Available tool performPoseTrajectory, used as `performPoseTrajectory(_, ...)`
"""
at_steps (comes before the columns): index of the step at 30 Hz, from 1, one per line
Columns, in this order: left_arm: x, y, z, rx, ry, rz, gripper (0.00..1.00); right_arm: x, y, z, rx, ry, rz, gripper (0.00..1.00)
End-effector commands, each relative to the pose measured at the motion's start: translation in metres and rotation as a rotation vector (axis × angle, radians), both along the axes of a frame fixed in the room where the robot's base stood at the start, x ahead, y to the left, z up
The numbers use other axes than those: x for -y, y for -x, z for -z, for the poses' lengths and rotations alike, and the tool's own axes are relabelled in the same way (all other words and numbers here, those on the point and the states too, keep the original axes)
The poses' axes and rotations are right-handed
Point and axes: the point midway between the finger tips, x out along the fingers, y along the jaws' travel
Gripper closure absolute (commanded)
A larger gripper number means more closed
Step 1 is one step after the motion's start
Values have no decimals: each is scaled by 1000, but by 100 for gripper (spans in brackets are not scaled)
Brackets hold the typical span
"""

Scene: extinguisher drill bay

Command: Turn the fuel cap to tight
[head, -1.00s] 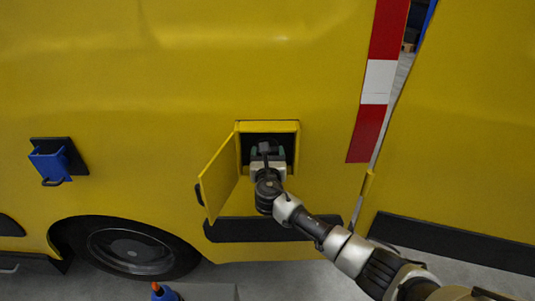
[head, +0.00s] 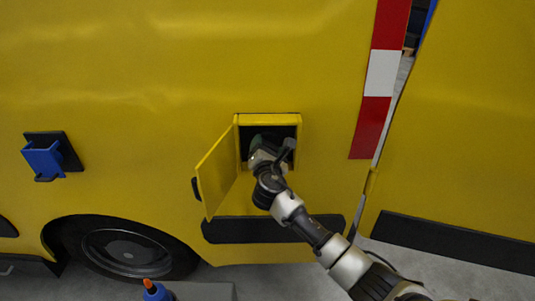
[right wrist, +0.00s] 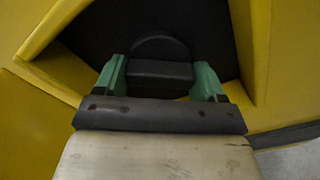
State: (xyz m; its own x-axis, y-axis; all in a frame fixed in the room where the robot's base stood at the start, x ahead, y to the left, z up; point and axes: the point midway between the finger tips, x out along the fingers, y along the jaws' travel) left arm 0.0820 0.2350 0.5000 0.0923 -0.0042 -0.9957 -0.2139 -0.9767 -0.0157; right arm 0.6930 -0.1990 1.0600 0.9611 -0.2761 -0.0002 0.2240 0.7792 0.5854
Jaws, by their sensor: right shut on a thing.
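The fuel cap (right wrist: 160,48) is black and round with a raised grip bar. It sits inside the dark recess of the yellow fuel box (head: 300,135), whose door (head: 217,176) stands open to the left. My right gripper (head: 261,142) reaches into the recess. In the right wrist view its green fingers stand on both sides of the cap's bar, shut on it. The recess looks tilted in that view. In the head view the gripper hides the cap. Any tightness mark is not visible. My left gripper is not in view.
The yellow vehicle side fills most of the head view. A blue holder (head: 42,160) is mounted at the left. A wheel (head: 128,248) is below left. A blue object with an orange top (head: 151,287) stands at the bottom. A black strip (head: 225,230) runs under the box.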

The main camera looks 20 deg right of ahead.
Motion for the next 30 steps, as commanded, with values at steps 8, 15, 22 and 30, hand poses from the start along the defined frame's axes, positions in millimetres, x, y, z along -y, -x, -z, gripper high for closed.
performPoseTrajectory(8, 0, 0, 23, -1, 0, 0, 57, -1, 0, 4, 75, -257, -1, 53)
performPoseTrajectory(15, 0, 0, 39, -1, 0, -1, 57, 0, 0, 3, 137, -477, 0, 53)
performPoseTrajectory(22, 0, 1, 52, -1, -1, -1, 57, 0, 0, 3, 191, -666, 0, 53)
performPoseTrajectory(30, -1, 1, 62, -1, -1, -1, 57, 0, 0, 2, 238, -828, 2, 53)
